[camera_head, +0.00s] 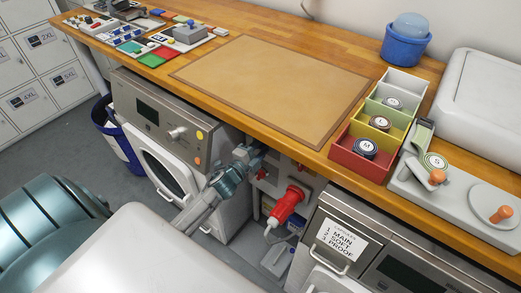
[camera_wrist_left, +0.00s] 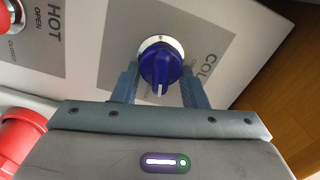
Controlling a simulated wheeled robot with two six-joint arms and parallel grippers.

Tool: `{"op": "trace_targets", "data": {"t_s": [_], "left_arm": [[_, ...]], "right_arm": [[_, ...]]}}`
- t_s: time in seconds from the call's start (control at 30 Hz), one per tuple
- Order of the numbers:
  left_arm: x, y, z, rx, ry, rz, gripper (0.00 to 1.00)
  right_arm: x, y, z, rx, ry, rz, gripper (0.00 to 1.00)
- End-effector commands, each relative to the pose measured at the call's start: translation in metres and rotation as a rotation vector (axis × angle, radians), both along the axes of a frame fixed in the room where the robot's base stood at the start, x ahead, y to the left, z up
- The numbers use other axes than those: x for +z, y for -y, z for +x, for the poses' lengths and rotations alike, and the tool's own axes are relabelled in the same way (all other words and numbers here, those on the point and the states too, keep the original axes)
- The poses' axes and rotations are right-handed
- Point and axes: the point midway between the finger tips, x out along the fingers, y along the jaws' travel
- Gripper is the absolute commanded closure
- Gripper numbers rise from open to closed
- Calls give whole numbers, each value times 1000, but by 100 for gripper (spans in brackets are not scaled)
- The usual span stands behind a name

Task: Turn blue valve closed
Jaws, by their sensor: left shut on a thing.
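A white mark on the knob points toward the bottom of the left wrist view. My left gripper (camera_wrist_left: 160,74) is shut on the knob, one finger on each side. In the head view my left gripper (camera_head: 247,158) reaches under the counter edge between two machines, and the blue valve is hidden there. The valve's own open and closed words cannot be read. My right gripper is not in view.
A red valve (camera_wrist_left: 10,17) sits by a "HOT" label with "OPEN" and "CLOSED". A red plug-like fitting (camera_head: 287,206) hangs right of my gripper. A front-loading washer (camera_head: 160,165) stands left. The wooden counter (camera_head: 225,60) above has a bare tan mat (camera_head: 270,85).

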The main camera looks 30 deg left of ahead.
Motion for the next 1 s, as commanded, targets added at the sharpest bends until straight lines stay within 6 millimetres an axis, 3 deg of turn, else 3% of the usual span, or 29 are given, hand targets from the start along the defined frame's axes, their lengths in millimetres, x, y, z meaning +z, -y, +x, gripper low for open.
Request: {"op": "trace_targets", "data": {"t_s": [0.4, 1.0], "left_arm": [[-4, 0, 0, 0, 17, 228, 84], [-4, 0, 0, 1, 19, 275, 84]], "right_arm": [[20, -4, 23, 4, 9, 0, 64], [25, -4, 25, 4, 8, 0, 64]]}}
